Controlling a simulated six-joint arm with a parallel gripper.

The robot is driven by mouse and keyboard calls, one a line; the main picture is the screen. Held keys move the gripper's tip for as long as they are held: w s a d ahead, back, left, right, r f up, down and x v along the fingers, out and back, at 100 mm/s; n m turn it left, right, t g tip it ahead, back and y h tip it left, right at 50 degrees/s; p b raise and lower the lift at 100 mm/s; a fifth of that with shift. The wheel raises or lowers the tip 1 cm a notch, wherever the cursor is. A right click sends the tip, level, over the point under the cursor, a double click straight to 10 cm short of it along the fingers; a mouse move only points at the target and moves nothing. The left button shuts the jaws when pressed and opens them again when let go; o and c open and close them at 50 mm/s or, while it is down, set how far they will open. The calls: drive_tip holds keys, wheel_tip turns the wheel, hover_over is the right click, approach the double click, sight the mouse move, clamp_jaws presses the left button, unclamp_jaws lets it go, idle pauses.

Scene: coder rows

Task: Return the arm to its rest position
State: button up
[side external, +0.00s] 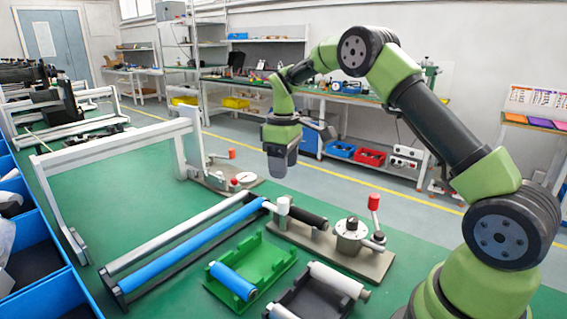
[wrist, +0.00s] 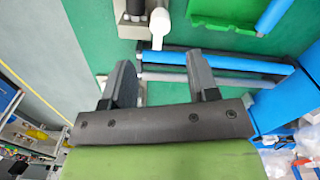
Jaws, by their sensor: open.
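My gripper (side external: 280,166) hangs in the air above the green worktable (side external: 120,190), pointing down at the end of my raised green and black arm. In the wrist view, its two dark fingers (wrist: 160,76) stand apart with nothing between them. The long blue roller (side external: 190,247) and the grey bar beside it lie below; in the wrist view they pass beyond the fingertips (wrist: 240,66). No object is in the gripper.
A green tray (side external: 265,262) holds a short blue roller; a dark tray (side external: 310,306) holds a grey one. A fixture with a red-topped lever (side external: 373,203) stands nearby. A white frame (side external: 110,143) rises at left, beside blue bins (side external: 45,225). Air around my gripper looks clear.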

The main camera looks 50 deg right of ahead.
drive_tip(key=s+a+r+m+t, duration=0.2)
drive_tip(key=s+a+r, duration=0.2)
drive_tip(key=r, duration=0.3)
drive_tip(key=s+a+r+m+t, duration=0.1)
drive_tip(key=s+a+r, duration=0.3)
drive_tip(key=r, duration=0.2)
drive_tip(key=s+a+m+t+y, duration=0.1)
drive_tip(key=s+a+m+t, duration=0.1)
drive_tip(key=s, duration=0.6)
drive_tip(key=s+a+r+m+t+y, duration=0.1)
drive_tip(key=s+a+m+t, duration=0.1)
drive_tip(key=s, duration=0.6)
drive_tip(key=shift+s+a, duration=0.2)
drive_tip(key=shift+a, duration=0.65)
drive_tip(key=shift+r, duration=0.1)
